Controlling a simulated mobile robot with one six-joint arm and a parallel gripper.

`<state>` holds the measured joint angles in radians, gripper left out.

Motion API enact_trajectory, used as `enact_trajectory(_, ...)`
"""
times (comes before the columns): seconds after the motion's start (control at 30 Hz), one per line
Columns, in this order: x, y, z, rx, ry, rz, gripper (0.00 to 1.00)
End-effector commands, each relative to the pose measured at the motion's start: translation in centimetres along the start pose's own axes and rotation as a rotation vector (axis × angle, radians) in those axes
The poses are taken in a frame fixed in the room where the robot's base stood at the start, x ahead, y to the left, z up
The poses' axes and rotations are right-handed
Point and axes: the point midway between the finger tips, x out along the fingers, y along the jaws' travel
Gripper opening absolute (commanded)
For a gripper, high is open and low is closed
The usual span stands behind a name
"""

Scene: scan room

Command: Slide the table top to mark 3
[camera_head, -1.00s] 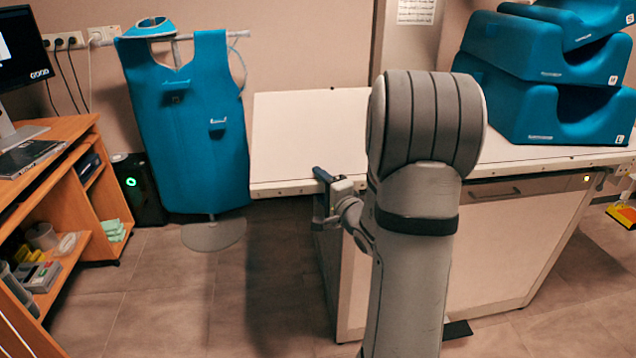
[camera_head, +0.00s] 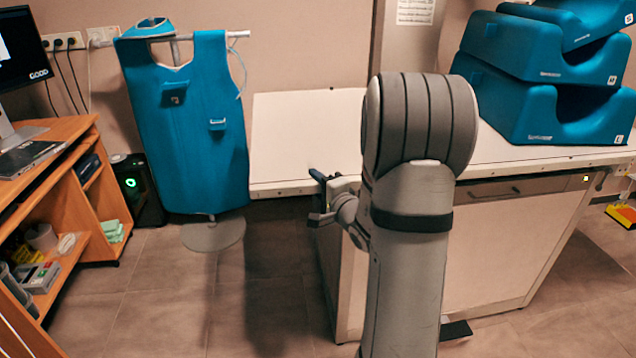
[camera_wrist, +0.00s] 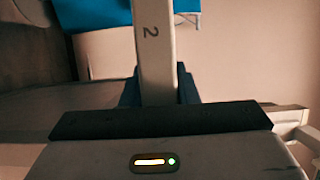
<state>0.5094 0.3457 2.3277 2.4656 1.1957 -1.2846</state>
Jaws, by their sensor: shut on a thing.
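The pale table top (camera_head: 290,140) lies on a white cabinet base (camera_head: 500,250), its left end overhanging the floor. My gripper (camera_head: 320,188) is at the front edge of the top, above the base's left end; my own arm hides part of the edge. In the wrist view, my gripper (camera_wrist: 159,90) has its dark fingers on both sides of a pale edge rail (camera_wrist: 155,65) and is shut on it. I cannot make out mark 3 in either view.
Blue foam supports (camera_head: 545,95) are stacked on the table's right end. A blue apron (camera_head: 190,120) hangs on a stand close to the left end.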

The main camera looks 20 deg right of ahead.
Motion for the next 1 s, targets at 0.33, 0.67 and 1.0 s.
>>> enact_trajectory(0.33,-0.1,0.2,-0.2,0.000,-0.001,0.001,0.00)
enact_trajectory(0.67,-0.8,0.1,-1.7,0.000,0.001,0.002,0.00)
enact_trajectory(1.0,-0.7,0.1,-1.6,0.000,-0.002,0.002,0.40)
